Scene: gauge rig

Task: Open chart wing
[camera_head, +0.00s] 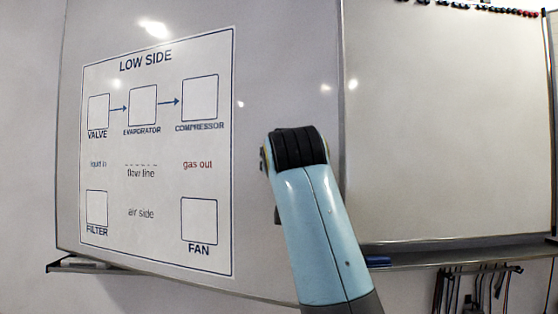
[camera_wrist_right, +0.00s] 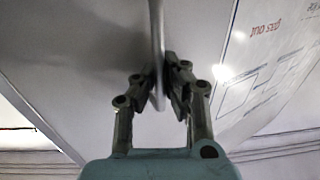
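The chart wing (camera_head: 262,95) is a large pale panel on the left of the head view. It bears a "LOW SIDE" chart (camera_head: 160,150) with several empty boxes and stands at an angle to the whiteboard on its right. Part of the chart shows upside down in the right wrist view (camera_wrist_right: 275,70). My right arm reaches up in front of the wing and hides its gripper in the head view. In the right wrist view my right gripper (camera_wrist_right: 158,90) has its fingers close on both sides of a thin pale handle-like strip (camera_wrist_right: 157,40). My left gripper is not in view.
A blank whiteboard (camera_head: 450,120) fills the right. A ledge (camera_head: 470,257) runs below it, with a blue item (camera_head: 378,261) on it. Dark tools (camera_head: 475,285) hang beneath. A tray end (camera_head: 85,264) shows below the wing at the left.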

